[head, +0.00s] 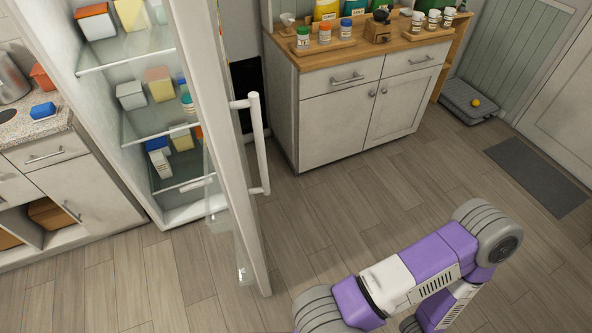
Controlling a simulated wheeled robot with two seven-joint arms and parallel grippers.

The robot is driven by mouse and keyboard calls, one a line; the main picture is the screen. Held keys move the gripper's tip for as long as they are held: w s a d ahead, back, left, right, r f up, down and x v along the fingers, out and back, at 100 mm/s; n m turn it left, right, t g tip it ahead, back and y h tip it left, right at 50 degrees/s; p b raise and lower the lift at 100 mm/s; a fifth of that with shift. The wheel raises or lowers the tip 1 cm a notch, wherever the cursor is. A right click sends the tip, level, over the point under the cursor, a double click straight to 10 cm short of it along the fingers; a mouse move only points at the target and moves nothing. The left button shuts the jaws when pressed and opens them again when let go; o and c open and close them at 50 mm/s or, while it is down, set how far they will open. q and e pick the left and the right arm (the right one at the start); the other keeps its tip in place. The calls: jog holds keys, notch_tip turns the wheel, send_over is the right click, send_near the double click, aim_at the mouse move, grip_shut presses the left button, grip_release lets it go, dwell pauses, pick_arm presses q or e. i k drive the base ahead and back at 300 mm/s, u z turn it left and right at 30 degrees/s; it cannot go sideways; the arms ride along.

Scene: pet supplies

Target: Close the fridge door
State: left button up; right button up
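The white fridge (192,213) stands at the left with its glass shelves and boxes showing. Its door (218,135) stands open, seen nearly edge-on, reaching out toward the front of the view. A long white vertical handle (260,145) is on the right, outer face of the door. An arm of mine, purple, white and grey, is bent in the lower right, apart from the door and handle. Its gripper is out of the picture. The other gripper is not in view either.
A white cabinet (335,122) with a wooden top and jars stands behind the door. A counter (50,120) is left of the fridge. A dark mat (535,177) and a grey pet bed (468,103) lie at the right. The wooden floor (350,215) between is clear.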

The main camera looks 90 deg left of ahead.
aim_at(194, 26)
jog(key=i, duration=0.45)
jog(key=u, duration=3.75)
jog(key=k, duration=0.2)
jog(key=u, duration=0.15)
jog(key=i, duration=0.95)
jog(key=z, duration=0.15)
